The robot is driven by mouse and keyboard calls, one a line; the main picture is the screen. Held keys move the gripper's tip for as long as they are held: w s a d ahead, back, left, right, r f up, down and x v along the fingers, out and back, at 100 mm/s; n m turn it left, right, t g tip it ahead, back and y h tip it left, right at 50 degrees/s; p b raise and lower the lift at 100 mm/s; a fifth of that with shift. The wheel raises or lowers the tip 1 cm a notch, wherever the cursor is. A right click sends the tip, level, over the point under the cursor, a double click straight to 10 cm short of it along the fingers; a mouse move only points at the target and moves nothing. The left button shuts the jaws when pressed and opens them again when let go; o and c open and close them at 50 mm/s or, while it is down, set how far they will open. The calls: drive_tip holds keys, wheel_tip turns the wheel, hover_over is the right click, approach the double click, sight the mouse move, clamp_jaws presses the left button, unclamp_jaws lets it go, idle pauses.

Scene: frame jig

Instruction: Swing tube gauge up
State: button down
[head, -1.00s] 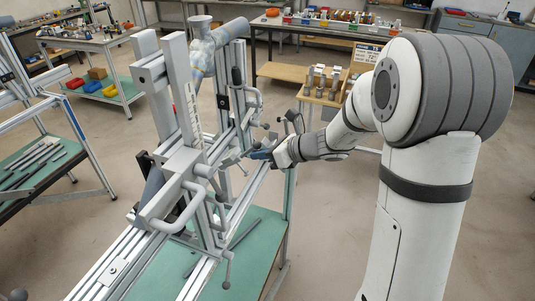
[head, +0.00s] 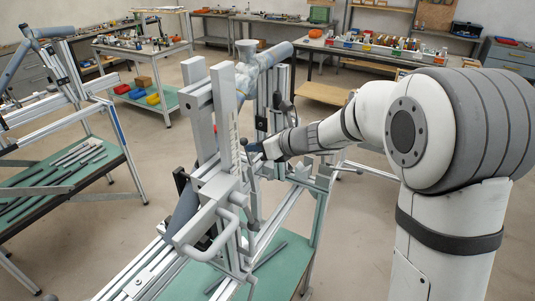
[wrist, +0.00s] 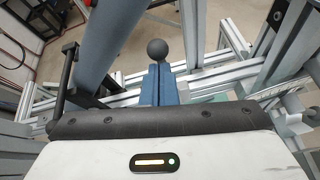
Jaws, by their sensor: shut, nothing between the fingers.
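A jig of silver rails and grey uprights (head: 220,115) stands in the middle of the head view, with a scale strip along one upright. A blue-grey tube (head: 183,215) runs through it and shows large in the wrist view (wrist: 108,42). I cannot tell for sure which part is the tube gauge. A dark ball knob (wrist: 157,50) shows just beyond my fingertips in the wrist view; a ball-ended rod (head: 244,142) stands near them in the head view. My gripper (head: 258,149) has its blue fingers shut and empty, beside the uprights. Whether they touch the knob is unclear.
A black clamp lever (wrist: 68,80) stands left of my fingers in the wrist view. Rails (wrist: 215,75) cross close on the right. A green-topped bench (head: 285,255) lies below the jig. Open floor (head: 365,215) lies to its right.

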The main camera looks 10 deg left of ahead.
drive_tip(key=shift+w+a+r, duration=0.1)
drive_tip(key=shift+w+a, duration=0.05)
drive_tip(key=shift+a, duration=0.3)
drive_tip(key=shift+a+r, duration=0.45)
drive_tip(key=shift+r, duration=0.1)
drive_tip(key=shift+d, duration=0.5)
wheel_tip(320, 180, up, 10)
drive_tip(key=s+d, duration=0.2)
drive_tip(key=shift+s+r, duration=0.1)
